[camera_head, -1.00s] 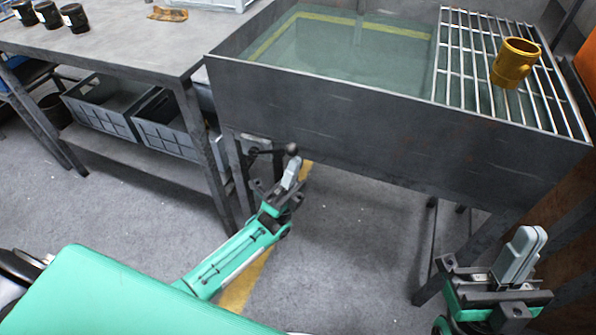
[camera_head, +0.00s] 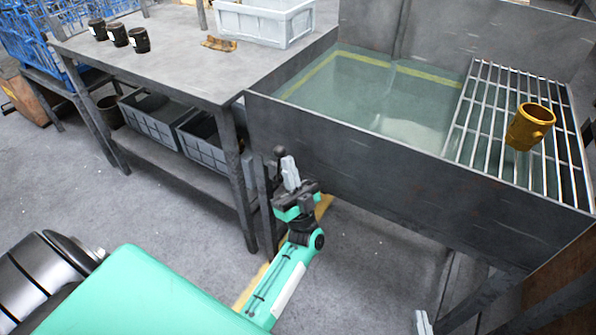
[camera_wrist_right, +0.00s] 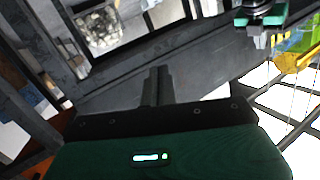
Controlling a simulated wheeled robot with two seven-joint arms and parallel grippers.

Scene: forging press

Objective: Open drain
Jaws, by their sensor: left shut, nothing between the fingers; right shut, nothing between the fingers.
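The metal tank (camera_head: 400,185) holds greenish water (camera_head: 345,90). A dark ball knob (camera_head: 279,152) shows below the tank's front left corner, close to the tank leg (camera_head: 265,205). My left gripper (camera_head: 290,172) is shut, with its light grey fingertips right beside the knob; I cannot tell whether they touch. The knob's lever is mostly hidden. My right gripper (camera_head: 423,322) shows only its fingertips at the bottom edge of the head view. In the right wrist view its dark fingers (camera_wrist_right: 155,86) are together and empty.
A yellow pipe fitting (camera_head: 530,127) stands on the tank's grate (camera_head: 485,125). The workbench (camera_head: 180,65) on the left bears several dark cups, a brown part (camera_head: 219,44) and a grey crate (camera_head: 265,22). Grey bins (camera_head: 155,120) sit on its lower shelf. Floor before the tank is clear.

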